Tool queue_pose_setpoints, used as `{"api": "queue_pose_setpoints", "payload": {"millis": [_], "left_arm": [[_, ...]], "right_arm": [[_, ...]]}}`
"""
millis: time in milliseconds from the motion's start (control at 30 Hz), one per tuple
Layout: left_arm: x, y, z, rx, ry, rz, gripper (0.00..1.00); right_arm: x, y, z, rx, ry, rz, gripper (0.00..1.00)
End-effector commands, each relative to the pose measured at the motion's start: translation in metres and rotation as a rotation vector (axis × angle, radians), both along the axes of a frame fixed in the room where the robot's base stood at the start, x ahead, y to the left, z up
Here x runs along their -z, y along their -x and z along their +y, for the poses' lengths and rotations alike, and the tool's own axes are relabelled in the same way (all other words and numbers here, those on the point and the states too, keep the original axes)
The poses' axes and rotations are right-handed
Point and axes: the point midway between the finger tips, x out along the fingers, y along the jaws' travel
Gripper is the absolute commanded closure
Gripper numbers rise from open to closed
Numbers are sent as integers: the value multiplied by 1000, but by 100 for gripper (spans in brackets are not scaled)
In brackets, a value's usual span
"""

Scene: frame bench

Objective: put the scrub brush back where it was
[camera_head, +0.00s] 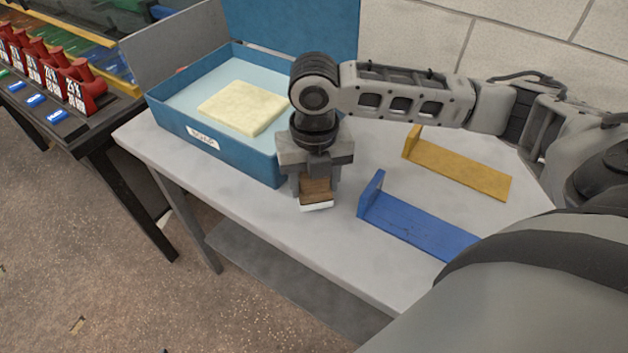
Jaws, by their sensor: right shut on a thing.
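The scrub brush (316,193) has a brown wooden body and a pale strip along its lower edge. My right gripper (316,178) points down and is shut on it, near the front edge of the grey table. The gripper hides the brush's upper part. I cannot tell whether the brush touches the table top. A blue L-shaped holder (415,222) lies to the right of the brush, and a yellow L-shaped holder (460,170) lies behind that. Both look empty. My left gripper is not in view.
A blue tray (185,128) with a label holds a pale yellow sponge-like block (243,107), left of my right gripper. The grey table (262,208) is bare along its front. A dark bench with red numbered objects (83,88) stands at far left. A block wall is behind.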

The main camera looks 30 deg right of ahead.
Motion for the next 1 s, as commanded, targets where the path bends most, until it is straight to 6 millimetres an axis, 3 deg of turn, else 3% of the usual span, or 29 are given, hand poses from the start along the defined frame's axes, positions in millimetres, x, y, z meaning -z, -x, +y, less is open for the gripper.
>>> {"api": "queue_pose_setpoints", "payload": {"millis": [400, 433, 500, 833, 1000], "left_arm": [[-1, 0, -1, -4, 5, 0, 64], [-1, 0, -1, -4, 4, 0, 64], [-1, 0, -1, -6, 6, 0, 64], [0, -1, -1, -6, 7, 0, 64], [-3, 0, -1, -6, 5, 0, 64]], "right_arm": [[8, 0, 1, 0, -1, -1, 71], [7, 0, 1, 0, -1, -1, 41], [7, 0, 1, 0, -1, -1, 28], [4, 0, 1, -1, -1, -3, 28], [-22, -1, 1, -1, -3, -7, 28]]}}
